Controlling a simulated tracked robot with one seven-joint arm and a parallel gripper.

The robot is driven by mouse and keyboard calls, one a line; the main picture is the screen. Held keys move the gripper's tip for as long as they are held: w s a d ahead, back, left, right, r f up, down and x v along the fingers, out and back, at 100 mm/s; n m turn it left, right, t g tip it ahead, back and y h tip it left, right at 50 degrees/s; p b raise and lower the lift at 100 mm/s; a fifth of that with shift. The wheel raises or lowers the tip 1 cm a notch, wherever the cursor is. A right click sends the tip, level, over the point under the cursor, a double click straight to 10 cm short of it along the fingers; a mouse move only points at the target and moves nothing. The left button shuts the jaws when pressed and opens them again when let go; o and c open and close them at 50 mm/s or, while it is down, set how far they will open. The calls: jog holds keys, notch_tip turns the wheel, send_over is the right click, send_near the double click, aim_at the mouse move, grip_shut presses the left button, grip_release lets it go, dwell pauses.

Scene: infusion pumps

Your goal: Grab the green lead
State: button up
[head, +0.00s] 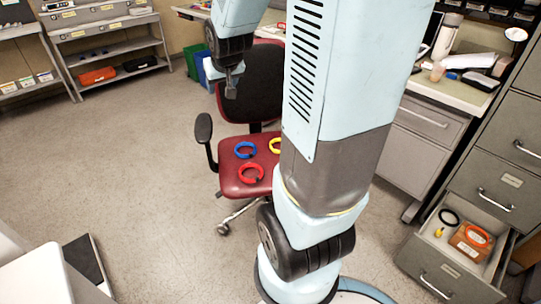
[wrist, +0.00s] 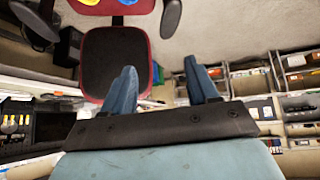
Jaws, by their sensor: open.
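I see no green lead in either view. On the red chair seat in the head view lie a coiled blue lead (head: 236,149), a coiled red lead (head: 242,174) and a coiled yellow lead (head: 272,146), the yellow one partly hidden by my arm. My gripper (head: 232,84) hangs in front of the chair's black backrest, above and behind the coils. In the wrist view my gripper (wrist: 160,66) has its two blue fingers wide apart with nothing between them. Parts of coils show at that view's top edge.
An open drawer (head: 470,257) at lower right holds a black coil (head: 449,217), a small yellow item and a box (head: 471,241) with an orange coil. A cluttered counter (head: 450,93) stands at right, shelves (head: 110,50) at back left. The floor (head: 130,140) left of the chair is clear.

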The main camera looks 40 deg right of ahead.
jog(key=w+d+f+m+t+h, duration=0.1)
jog(key=w+d+f, duration=0.2)
jog(key=d+f, duration=0.4)
jog(key=w+d+f, duration=0.3)
jog(key=d+f, duration=0.1)
jog(key=f, duration=0.6)
jog(key=w+d+f+m+t+h, duration=0.1)
jog(key=w+d+f, duration=0.2)
jog(key=d+f, duration=0.4)
jog(key=s+d+f+m+h, duration=0.1)
jog(key=s+f, duration=0.3)
jog(key=f, duration=0.5)
jog(key=s+d+f+t, duration=0.15)
jog(key=s+f, duration=0.25)
jog(key=f, duration=0.5)
jog(key=s+d+f+m+h, duration=0.1)
jog(key=s+d+f, duration=0.1)
jog(key=s+f, duration=0.45)
jog(key=x, duration=0.7)
jog(key=a+f+x, duration=0.1)
jog(key=x, duration=0.2)
jog(key=shift+w+d+f, duration=0.1)
jog(key=shift+w+d, duration=0.05)
jog(key=shift+d, duration=0.05)
jog(key=shift+x, duration=2.6)
jog(key=shift+w, duration=0.1)
